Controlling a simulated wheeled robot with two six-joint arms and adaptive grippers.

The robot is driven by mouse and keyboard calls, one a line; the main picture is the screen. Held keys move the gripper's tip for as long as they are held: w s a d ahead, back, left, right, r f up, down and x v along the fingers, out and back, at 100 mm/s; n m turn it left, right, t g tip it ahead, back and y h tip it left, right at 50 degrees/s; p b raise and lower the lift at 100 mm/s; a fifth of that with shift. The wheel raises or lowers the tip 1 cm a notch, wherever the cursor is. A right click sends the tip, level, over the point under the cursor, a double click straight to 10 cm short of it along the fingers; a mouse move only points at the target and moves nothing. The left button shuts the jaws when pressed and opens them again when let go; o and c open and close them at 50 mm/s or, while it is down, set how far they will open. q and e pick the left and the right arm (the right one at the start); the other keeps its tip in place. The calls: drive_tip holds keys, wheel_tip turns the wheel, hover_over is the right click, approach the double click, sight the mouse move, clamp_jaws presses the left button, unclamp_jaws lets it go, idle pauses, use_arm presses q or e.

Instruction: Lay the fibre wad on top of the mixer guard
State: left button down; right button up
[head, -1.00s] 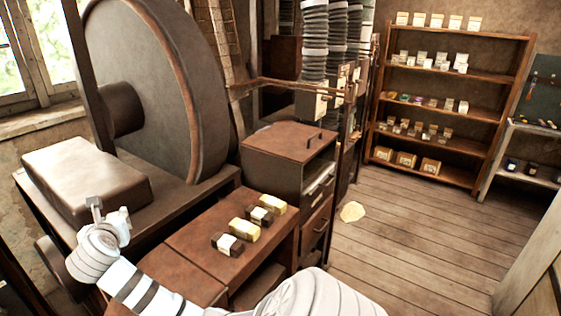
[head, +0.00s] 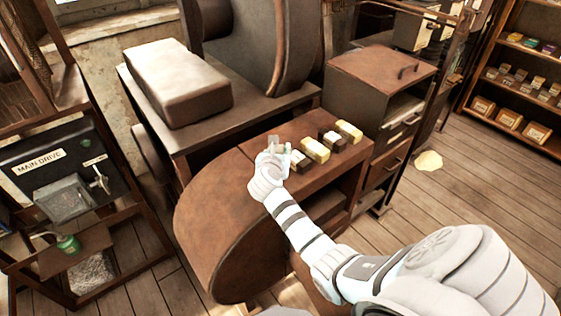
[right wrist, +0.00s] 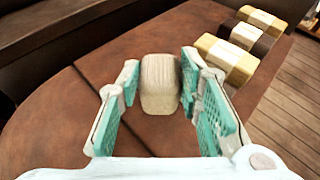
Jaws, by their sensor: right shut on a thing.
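My right gripper (head: 278,147) is over the rounded brown metal bench top, at the left end of a row of bars. In the right wrist view its green-padded fingers (right wrist: 160,95) stand either side of a pale beige fibrous block, the fibre wad (right wrist: 160,82), and are shut on it. I cannot tell how far the wad is above the bench. Nothing in view is labelled as the mixer guard, and I cannot tell which part it is. My left gripper is not in view.
The bench (head: 218,222) carries yellow bars (head: 315,150) and dark bars with pale bands. A big pale-topped block (head: 180,82) sits behind. At left is a MAIN DRIVE panel (head: 45,160) with a clear box (head: 66,198). A brown cabinet (head: 375,75) stands right of the bench.

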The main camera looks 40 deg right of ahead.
drive_tip(key=f, duration=0.3)
drive_tip(key=f+b, duration=0.1)
drive_tip(key=shift+a+f, duration=0.25)
drive_tip(key=shift+f, duration=0.05)
drive_tip(key=shift+w+d, duration=0.1)
drive_tip(key=o, duration=1.1)
drive_tip(key=shift+c, duration=0.2)
drive_tip(key=shift+r, duration=0.25)
drive_tip(key=p+v, duration=0.1)
drive_tip(key=v, duration=1.1)
